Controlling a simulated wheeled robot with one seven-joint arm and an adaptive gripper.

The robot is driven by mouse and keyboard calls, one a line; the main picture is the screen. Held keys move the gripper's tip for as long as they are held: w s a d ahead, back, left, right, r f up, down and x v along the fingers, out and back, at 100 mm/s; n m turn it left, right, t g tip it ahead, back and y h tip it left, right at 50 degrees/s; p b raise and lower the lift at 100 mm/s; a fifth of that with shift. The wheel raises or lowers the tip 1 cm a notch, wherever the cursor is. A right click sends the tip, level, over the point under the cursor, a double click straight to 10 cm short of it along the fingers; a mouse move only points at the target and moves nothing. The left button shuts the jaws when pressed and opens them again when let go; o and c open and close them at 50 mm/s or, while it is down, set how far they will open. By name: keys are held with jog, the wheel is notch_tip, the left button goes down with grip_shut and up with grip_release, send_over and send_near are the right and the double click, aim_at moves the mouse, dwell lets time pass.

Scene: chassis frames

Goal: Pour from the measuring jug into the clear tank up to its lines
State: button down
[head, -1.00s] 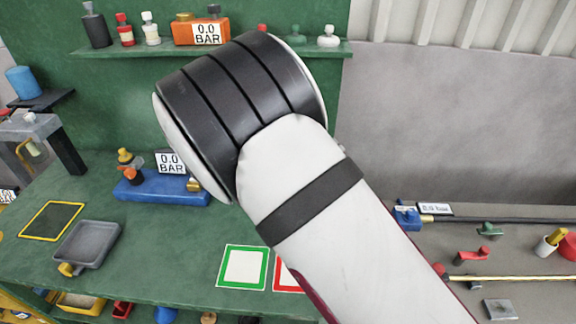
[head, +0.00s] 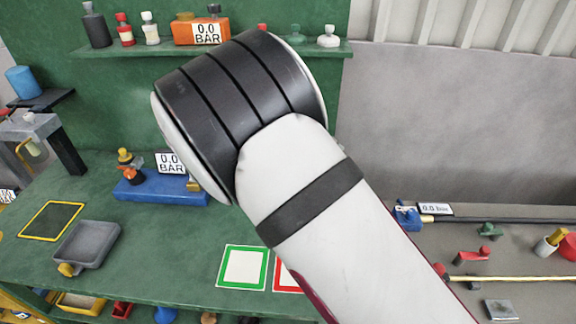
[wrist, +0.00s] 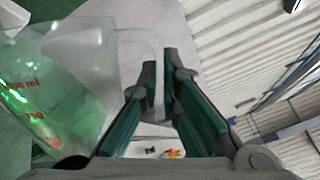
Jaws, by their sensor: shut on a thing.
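The measuring jug (wrist: 45,95) fills the left side of the wrist view. It is see-through with red marks, one reading about 750, and looks tilted in that picture. Its pale handle (wrist: 150,42) reaches to my gripper (wrist: 165,80). The teal-padded fingers are shut on the jug at this handle. In the head view my arm hides the gripper and the jug. I cannot make out the clear tank for certain in either view. I cannot tell the liquid level in the jug or whether any liquid is flowing.
The green bench holds a grey tray (head: 85,245), a blue gauge block (head: 160,192) and a green-framed square (head: 243,267). A shelf (head: 125,48) carries bottles and an orange gauge box (head: 202,31). A grey stand (head: 35,125) is at far left. A grey bench at right holds fittings and rods.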

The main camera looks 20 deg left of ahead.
jog(key=shift+a+r, duration=0.1)
jog(key=shift+r, duration=0.05)
jog(key=d+m, duration=0.1)
jog(key=d+f+m, duration=0.1)
jog(key=shift+s+f+m, duration=0.2)
jog(key=shift+s+m, duration=0.1)
jog(key=shift+s, duration=0.1)
jog(key=shift+d+f+m, duration=0.15)
jog(key=shift+f+m, duration=0.2)
jog(key=shift+m, duration=0.05)
jog(key=shift+s+d+f+m, duration=0.15)
jog(key=shift+d+f+m, duration=0.45)
jog(key=shift+f+m, duration=0.35)
dwell(1.0)
jog(key=s+d+f+m+b, duration=0.1)
jog(key=s+d+f+m, duration=0.1)
jog(key=d+f+m, duration=0.4)
jog(key=shift+f+m+h+b, duration=0.35)
jog(key=shift+f+m, duration=0.7)
jog(key=shift+f, duration=1.55)
jog(key=shift+s+d, duration=0.1)
